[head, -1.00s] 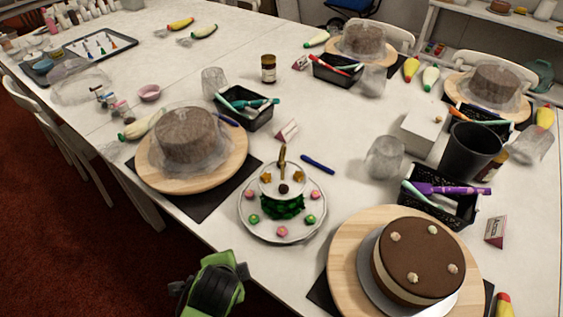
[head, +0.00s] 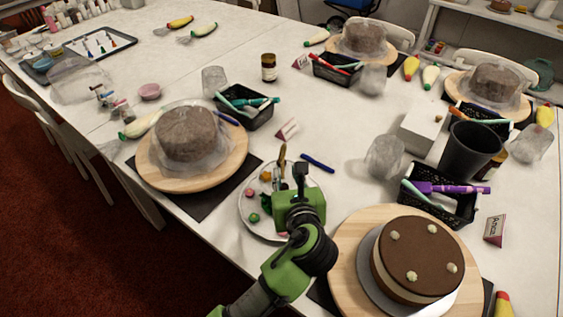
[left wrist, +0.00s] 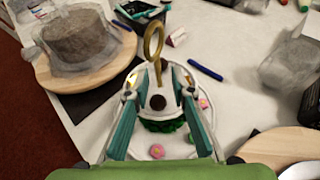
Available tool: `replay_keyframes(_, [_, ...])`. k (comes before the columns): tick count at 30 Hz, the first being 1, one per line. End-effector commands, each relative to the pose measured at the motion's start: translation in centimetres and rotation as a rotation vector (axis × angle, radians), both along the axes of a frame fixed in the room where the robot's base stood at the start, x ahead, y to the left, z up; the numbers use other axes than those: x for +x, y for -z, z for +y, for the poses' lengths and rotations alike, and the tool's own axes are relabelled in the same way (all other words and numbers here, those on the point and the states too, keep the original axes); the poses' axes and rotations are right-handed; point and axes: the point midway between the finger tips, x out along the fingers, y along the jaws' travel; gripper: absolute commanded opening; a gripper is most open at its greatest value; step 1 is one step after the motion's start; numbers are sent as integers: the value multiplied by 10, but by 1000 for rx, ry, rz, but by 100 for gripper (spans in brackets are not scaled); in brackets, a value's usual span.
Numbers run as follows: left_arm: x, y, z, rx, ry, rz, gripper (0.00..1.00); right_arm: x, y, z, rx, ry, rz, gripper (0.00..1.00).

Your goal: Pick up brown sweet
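The brown sweet (left wrist: 157,102) is a small dark ball on the white upper tier of a small stand, seen in the left wrist view. The stand has a green base and a white plate (head: 254,229) with pink and green sweets around it. My left gripper (left wrist: 157,75) is open, with its fingers reaching out on either side of the upper tier and the brown sweet between them in the picture. In the head view my left gripper (head: 301,172) covers most of the stand and hides the brown sweet. My right gripper is not in view.
A gold-handled utensil (left wrist: 154,45) stands up from the stand's top. A brown cake (head: 424,255) on a wooden turntable is at the right. A wrapped cake (head: 190,135) on another turntable is at the left. A blue pen (head: 317,163) lies behind the plate.

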Motion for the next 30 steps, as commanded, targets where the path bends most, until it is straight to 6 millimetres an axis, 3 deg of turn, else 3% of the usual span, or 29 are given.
replay_keyframes(3, [18,7,3,1,-2,0,22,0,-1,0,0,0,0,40])
replay_keyframes(11, [35,17,6,-1,-1,2,22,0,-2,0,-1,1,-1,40])
replay_keyframes(18, [65,35,10,-3,-1,2,22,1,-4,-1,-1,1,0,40])
replay_keyframes(28, [72,39,11,-4,-1,2,22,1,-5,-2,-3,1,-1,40])
replay_keyframes(30, [72,39,11,-4,-1,2,10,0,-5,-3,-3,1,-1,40])
